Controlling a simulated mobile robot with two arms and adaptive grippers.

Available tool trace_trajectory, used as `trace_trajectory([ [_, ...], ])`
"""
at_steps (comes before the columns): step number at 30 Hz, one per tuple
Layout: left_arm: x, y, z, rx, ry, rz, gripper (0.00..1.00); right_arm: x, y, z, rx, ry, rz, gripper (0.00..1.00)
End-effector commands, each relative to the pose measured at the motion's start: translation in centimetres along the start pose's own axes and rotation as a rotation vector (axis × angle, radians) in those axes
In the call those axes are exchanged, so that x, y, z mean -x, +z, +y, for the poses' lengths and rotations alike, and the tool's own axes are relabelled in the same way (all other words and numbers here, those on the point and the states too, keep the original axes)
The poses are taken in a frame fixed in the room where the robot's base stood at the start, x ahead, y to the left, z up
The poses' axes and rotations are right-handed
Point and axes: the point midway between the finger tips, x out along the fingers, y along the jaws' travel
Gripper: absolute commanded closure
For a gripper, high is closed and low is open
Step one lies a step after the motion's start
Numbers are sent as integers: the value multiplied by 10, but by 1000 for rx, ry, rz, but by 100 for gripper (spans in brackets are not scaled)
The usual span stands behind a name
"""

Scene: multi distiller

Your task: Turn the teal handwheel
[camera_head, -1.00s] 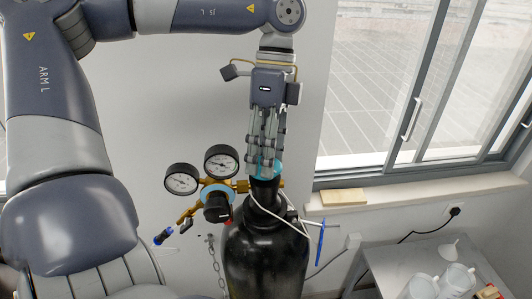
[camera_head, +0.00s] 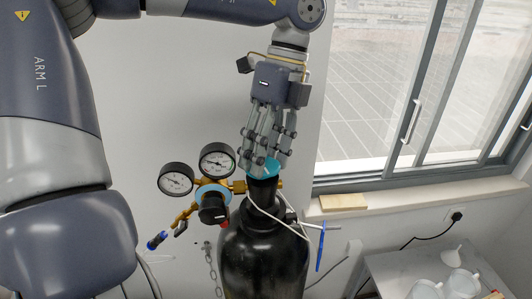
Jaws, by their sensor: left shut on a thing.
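The teal handwheel (camera_head: 266,167) sits on top of the black gas cylinder (camera_head: 262,255), in the middle of the head view. My left gripper (camera_head: 264,160) comes down on it from above. Its fingers are closed around the handwheel and hide much of its rim. My right gripper is not in view.
Two round gauges (camera_head: 217,160) on a brass regulator stand just left of the handwheel. A white cord loops around the cylinder neck. A table (camera_head: 414,262) with white jugs stands at lower right, below a window sill.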

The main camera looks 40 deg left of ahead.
Motion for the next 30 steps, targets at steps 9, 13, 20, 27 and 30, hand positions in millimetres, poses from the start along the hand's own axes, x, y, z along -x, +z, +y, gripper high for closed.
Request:
trace_trajectory([
  [9, -3, 0, 1, 0, 7, 1, 32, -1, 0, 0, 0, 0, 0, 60],
  [13, -2, 0, 0, 1, 6, 1, 32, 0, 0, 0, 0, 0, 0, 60],
  [20, 0, 0, 1, 43, 4, 17, 32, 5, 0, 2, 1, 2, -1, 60],
  [27, 2, 2, 2, 226, 4, 80, 32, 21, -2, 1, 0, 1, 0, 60],
  [30, 1, 2, 2, 307, 4, 106, 32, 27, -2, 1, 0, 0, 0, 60],
])
